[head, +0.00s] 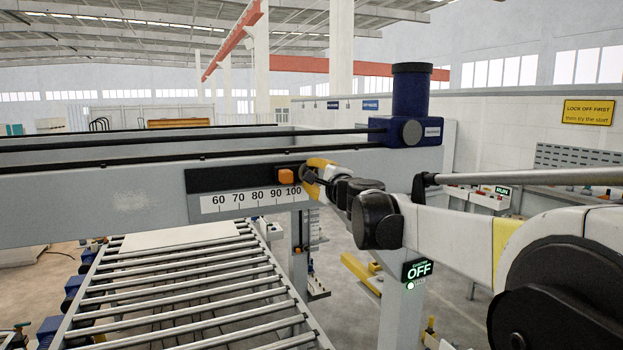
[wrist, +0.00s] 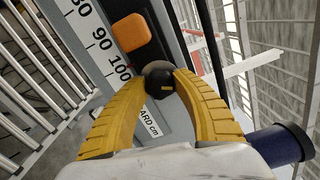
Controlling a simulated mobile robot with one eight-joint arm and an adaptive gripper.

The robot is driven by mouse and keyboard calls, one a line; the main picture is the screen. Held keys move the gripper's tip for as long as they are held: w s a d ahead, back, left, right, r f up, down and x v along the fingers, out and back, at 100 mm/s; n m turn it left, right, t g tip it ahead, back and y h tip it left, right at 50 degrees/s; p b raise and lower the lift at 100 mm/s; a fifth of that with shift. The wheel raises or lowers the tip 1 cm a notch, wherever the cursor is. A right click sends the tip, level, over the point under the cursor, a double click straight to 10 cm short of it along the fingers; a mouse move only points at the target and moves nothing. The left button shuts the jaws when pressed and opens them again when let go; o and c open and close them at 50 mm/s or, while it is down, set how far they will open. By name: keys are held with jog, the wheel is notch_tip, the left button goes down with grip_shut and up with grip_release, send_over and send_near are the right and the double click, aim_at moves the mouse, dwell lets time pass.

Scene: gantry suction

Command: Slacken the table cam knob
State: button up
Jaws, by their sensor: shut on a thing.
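A dark round knob (wrist: 162,80) with a small yellow mark sits on the beam's black slot, close to the 100 end of the scale. My gripper (wrist: 163,76) has its two yellow ribbed fingers closed around it, one on each side. In the head view my gripper (head: 314,172) reaches the beam from the right, and its fingers mostly hide the knob. An orange block (head: 286,176) stands in the slot just left of the knob, above the scale between 90 and 100; it also shows in the wrist view (wrist: 129,31).
The white number scale (head: 250,200) runs along the grey beam (head: 100,200). A roller conveyor (head: 190,290) with a pale board (head: 180,237) lies below. A blue motor (head: 410,110) stands at the beam's right end. A green OFF sign (head: 418,270) is on a post below my arm.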

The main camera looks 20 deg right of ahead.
jog(key=shift+n, duration=0.5)
jog(key=o, duration=1.2)
jog(key=s, duration=1.2)
